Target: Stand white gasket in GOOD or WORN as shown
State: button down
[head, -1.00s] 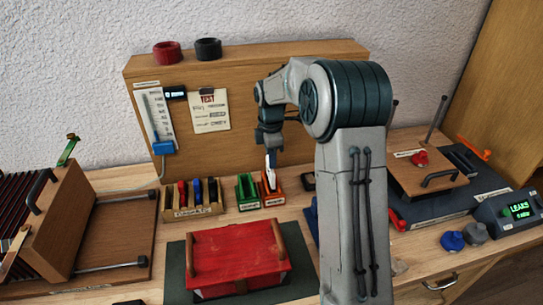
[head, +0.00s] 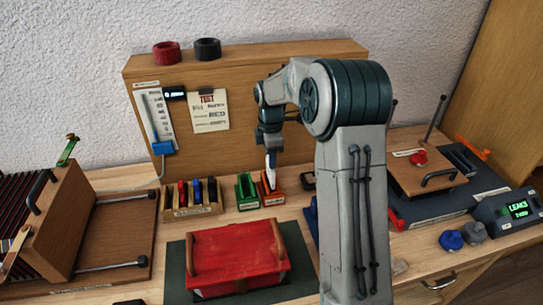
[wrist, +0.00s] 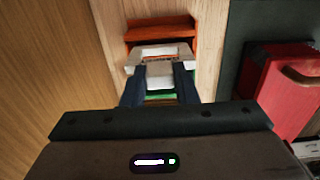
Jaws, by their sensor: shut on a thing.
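My gripper (head: 271,160) points down and is shut on the white gasket (wrist: 160,72), which shows pale between the dark fingers in the wrist view. In the head view the gasket's pale edge is at the orange stand (head: 272,200); I cannot tell whether it rests in its slot or hangs just above. The orange stand also shows just past the gasket in the wrist view (wrist: 160,28). A green stand (head: 247,193) is directly left of it. The writing on both stands is too small to read. A tester display (head: 519,208) shows LEAKS in green.
A wooden rack (head: 192,211) with several coloured gaskets stands left of the green stand. A red box (head: 238,258) with wooden handles lies in front. A tall wooden panel (head: 270,105) with a TEST card (head: 209,111) rises behind. A small dark block (head: 308,181) is to the right.

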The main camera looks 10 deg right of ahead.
jog(key=shift+f+b, duration=1.1)
jog(key=shift+f, duration=1)
dwell(1.0)
jog(key=c, duration=0.8)
grip_release()
jog(key=shift+r, duration=0.1)
jog(key=shift+r+p, duration=2.85)
jog(key=shift+r, duration=0.85)
